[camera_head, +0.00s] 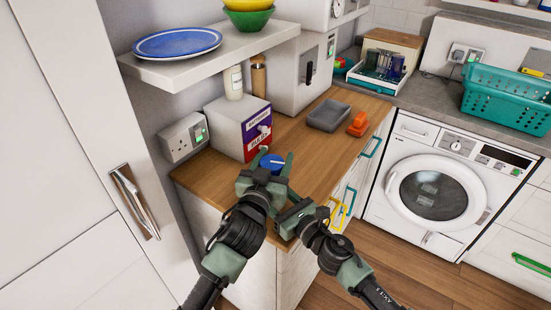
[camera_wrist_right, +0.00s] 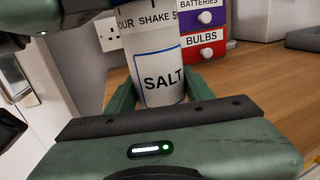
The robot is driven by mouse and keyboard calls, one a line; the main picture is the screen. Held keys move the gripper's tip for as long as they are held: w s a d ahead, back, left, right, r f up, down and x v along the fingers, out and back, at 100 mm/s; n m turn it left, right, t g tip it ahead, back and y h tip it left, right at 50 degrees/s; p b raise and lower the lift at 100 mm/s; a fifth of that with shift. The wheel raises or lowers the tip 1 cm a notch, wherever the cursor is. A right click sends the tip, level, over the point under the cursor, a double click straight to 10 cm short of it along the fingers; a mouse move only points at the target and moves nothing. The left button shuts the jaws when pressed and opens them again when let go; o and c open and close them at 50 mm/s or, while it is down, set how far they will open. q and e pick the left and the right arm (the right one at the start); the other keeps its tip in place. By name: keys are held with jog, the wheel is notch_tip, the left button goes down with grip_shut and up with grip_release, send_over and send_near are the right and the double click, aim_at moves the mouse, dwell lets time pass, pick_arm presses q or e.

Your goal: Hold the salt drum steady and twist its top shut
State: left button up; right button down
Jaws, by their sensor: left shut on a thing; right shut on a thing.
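The salt drum (camera_wrist_right: 160,75) is a white cylinder with a blue-framed SALT label, standing upright on the wooden worktop. Its round blue top (camera_head: 272,161), with a pale mark, shows in the head view. My left gripper (camera_head: 266,165) is shut on the blue top, a finger on either side. My right gripper (camera_wrist_right: 160,86) is shut around the lower body, its green fingers on both sides in the wrist view. In the head view the left hand hides most of the drum's body and the right fingertips.
A box of drawers labelled BATTERIES and BULBS (camera_head: 240,128) stands close behind the drum. A grey tray (camera_head: 328,115) and an orange object (camera_head: 358,124) lie farther right. A shelf (camera_head: 215,55) overhangs the left. The worktop (camera_head: 310,150) right of the drum is clear.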

pick_arm(q)
jog(key=o, duration=1.4)
jog(key=shift+s, duration=0.15)
jog(key=v, duration=1.2)
